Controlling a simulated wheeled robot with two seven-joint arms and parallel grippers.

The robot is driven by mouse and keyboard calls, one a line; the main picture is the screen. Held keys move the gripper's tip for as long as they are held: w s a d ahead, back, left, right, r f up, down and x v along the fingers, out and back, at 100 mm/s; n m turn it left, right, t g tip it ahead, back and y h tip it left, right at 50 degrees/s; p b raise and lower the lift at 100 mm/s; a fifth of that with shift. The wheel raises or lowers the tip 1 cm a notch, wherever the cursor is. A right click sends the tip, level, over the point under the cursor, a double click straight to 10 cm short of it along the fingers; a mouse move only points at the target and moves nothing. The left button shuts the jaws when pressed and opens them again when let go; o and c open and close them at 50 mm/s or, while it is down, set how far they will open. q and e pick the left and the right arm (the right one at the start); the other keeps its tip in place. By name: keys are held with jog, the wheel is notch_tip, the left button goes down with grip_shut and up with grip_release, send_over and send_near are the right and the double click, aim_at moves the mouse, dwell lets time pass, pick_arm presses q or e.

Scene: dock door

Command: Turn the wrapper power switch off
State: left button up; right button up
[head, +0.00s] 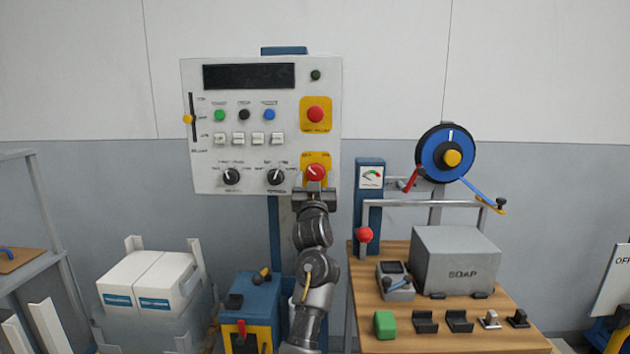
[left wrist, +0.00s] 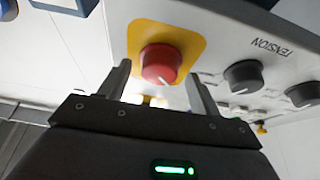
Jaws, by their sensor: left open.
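A grey control panel (head: 213,160) stands upright at the centre of the head view. At its lower right is a red rotary switch (head: 316,173) with a white pointer line on a yellow plate; the line tilts up and left in the head view. The small lettering above it is too blurred to read. The switch also shows in the left wrist view (left wrist: 161,64). My left gripper (head: 315,190) is just below and in front of it. Its fingers are open, one on either side of the red switch; I cannot tell if they touch it. My right gripper is not in view.
Two dark knobs (head: 232,176) sit left of the switch. A red button on a yellow plate (head: 315,114) is above it. To the right, a wooden bench (head: 400,334) carries a grey SOAP box (head: 455,260). White boxes (head: 150,280) stand at lower left.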

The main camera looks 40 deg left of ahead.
pick_arm(q)
jog(key=b+v, duration=0.1)
jog(key=v, duration=0.9)
jog(key=shift+s, duration=0.25)
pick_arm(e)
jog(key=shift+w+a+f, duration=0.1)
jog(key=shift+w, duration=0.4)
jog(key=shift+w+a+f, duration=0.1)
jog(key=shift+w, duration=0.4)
pick_arm(q)
jog(key=shift+d, duration=0.1)
